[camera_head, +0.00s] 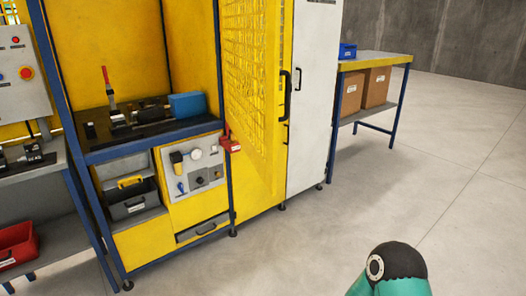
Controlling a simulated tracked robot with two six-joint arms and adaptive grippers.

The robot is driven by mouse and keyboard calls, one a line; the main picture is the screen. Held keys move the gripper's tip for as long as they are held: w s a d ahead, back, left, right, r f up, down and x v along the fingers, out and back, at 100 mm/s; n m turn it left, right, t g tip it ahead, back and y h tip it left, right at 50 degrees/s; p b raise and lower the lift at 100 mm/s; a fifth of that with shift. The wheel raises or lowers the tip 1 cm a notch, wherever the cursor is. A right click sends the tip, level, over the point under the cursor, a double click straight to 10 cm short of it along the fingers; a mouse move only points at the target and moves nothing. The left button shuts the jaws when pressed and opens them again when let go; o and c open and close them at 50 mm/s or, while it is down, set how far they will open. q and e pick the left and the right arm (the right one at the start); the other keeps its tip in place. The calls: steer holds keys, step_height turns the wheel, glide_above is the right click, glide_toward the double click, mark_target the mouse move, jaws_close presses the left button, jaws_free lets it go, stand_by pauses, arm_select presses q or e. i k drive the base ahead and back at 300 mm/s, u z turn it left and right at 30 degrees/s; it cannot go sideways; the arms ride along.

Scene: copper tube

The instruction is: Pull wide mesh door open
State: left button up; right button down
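The yellow mesh door (246,65) stands in the upper middle of the head view, beside the open bay of the yellow and blue machine. It looks angled out from the frame, but I cannot tell exactly how far. A black vertical bar handle (285,95) is on its right edge. A red part (229,141) sits near the blue post at the door's lower left. A teal and black part of my arm shows at the bottom right, well apart from the door. Neither gripper is in view. The door's top is cut off.
A white cabinet (312,95) stands right of the door. A bench (385,58) with cardboard boxes (352,95) and a blue bin (347,50) is further right. A workbench (52,152) with a red bin (17,245) is at left. The floor in front is clear.

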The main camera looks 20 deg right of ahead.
mark_target(265, 165)
steer(key=u, duration=0.1)
steer(key=i, duration=1)
steer(key=z, duration=0.1)
